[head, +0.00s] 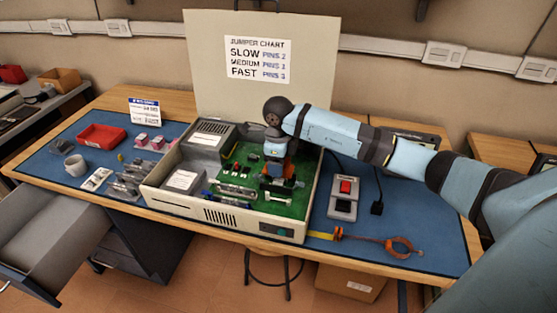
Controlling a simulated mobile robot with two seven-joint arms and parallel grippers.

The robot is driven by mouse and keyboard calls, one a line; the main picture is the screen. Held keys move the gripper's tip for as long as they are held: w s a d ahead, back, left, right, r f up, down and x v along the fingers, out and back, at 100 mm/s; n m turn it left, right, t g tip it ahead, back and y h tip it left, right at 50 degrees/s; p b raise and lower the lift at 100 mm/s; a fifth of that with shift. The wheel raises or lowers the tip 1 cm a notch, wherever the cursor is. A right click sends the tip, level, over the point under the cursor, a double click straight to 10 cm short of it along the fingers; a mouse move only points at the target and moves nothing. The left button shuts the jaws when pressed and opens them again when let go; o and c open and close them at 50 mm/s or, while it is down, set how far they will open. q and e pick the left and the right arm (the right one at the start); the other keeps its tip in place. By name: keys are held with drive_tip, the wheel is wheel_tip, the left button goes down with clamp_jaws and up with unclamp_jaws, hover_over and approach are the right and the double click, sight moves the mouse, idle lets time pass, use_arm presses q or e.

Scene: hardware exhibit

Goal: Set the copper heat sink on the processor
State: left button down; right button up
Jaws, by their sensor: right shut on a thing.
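My right gripper (277,178) points down inside the open computer case (222,224), over the right part of its green circuit board (293,212). It is shut on a copper-coloured block, the heat sink (289,168), which shows only in part beside the fingers. The processor is not clearly seen; the gripper and the heat sink cover that part of the board. I cannot tell whether the heat sink touches anything below it. My left gripper is not in view.
Memory sticks and cards stand on the board left of my gripper. A red-button switch box (344,198) and an orange-ended strap (365,239) lie right of the case. A jumper chart (258,60) stands behind.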

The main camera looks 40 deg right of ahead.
drive_tip(key=shift+f, duration=0.5)
drive_tip(key=shift+f+b, duration=0.25)
drive_tip(key=shift+b, duration=0.1)
drive_tip(key=shift+f, duration=0.2)
idle(0.4)
